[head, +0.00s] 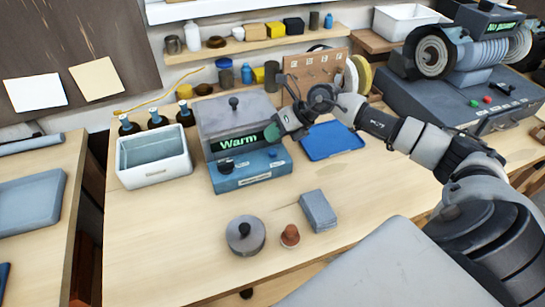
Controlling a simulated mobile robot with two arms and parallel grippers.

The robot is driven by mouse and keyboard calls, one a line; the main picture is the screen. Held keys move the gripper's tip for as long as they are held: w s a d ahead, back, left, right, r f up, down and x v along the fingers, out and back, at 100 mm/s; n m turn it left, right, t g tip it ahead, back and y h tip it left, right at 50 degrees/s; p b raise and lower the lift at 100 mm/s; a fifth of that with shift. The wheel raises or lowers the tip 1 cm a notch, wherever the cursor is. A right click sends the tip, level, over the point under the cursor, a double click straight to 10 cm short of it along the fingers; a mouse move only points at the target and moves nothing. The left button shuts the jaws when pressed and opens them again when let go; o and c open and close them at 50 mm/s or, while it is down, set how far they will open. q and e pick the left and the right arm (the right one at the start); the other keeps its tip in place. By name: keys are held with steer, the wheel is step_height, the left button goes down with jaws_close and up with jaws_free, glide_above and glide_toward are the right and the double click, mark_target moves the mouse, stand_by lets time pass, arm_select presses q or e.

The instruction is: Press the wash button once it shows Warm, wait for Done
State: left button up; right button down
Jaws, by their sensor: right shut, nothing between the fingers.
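The washer (238,118) is a grey lidded box with a blue front, standing on the bench. Its display (238,142) reads "Warm" in green. The sloping blue front panel (248,172) carries a dark knob (226,167) at its left and a small button (272,154) at its right; I cannot read the labels below them. My right gripper (272,132) is shut and empty. In the picture its tips are at the display's right end, just above the small button, and look apart from it. My left gripper is not in view.
A white bin (154,172) and dark bottles stand left of the washer. A blue tray (333,140) lies to its right. The bench's front left is clear.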

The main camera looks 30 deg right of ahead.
steer(key=shift+f+b, duration=0.35)
steer(key=shift+f, duration=0.55)
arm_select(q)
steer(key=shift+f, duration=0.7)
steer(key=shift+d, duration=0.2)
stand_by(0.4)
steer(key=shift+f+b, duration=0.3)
arm_select(e)
steer(key=shift+f, duration=0.45)
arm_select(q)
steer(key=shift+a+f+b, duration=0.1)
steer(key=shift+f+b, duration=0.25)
arm_select(e)
steer(key=shift+f, duration=0.45)
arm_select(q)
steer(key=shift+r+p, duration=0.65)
arm_select(e)
steer(key=shift+r, duration=0.95)
